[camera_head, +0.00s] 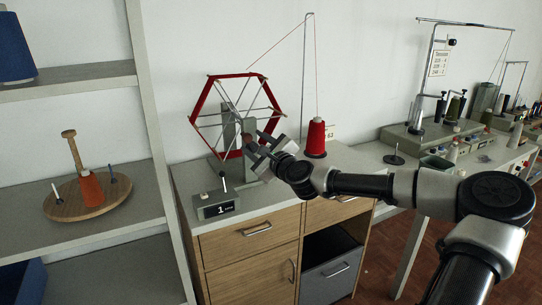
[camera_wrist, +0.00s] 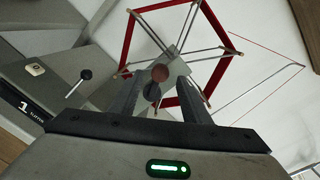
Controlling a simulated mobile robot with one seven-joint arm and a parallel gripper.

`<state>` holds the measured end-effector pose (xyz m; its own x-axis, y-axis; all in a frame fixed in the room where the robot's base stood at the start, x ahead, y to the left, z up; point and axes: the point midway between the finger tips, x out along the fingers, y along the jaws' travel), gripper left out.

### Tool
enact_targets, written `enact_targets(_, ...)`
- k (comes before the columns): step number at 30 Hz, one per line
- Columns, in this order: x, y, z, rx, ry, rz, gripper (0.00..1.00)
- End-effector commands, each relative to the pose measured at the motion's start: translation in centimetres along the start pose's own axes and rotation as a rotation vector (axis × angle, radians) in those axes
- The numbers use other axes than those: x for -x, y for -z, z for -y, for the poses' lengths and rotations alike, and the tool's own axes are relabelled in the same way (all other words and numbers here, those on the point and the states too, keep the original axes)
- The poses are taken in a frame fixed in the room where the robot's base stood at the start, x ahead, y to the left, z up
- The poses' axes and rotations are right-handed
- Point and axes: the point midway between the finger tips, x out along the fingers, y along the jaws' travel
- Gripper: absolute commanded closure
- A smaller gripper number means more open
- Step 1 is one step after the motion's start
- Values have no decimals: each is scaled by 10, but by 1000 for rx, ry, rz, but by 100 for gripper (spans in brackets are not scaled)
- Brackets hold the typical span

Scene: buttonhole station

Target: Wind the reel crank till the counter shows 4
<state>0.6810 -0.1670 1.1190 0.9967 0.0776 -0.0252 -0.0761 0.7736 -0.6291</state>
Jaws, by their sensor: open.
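The reel (camera_head: 238,105) is a six-sided frame with red bars and metal spokes on a grey stand, with red thread wound on it. The counter (camera_head: 218,208) on the cabinet's front left shows 1; it also shows in the wrist view (camera_wrist: 28,110). My gripper (camera_head: 262,152) is at the reel's hub. In the wrist view my gripper (camera_wrist: 160,80) is open, with a brown round crank knob (camera_wrist: 160,73) between or just beyond its fingers. Contact with the knob cannot be told. The crank arm is mostly hidden.
A small black-knobbed lever (camera_head: 223,178) stands behind the counter. A red thread cone (camera_head: 316,138) stands right of the reel under a tall thread guide (camera_head: 305,80). A shelf at left holds a round wooden board (camera_head: 62,208). The right table carries machines and spools.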

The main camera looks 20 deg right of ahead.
Motion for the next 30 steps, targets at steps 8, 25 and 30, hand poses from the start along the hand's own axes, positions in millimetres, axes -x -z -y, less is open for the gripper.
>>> enact_targets(8,71,0,1,0,2,-1,57)
enact_targets(25,122,-1,0,1,0,2,57)
enact_targets(30,121,-1,-2,6,-2,0,57)
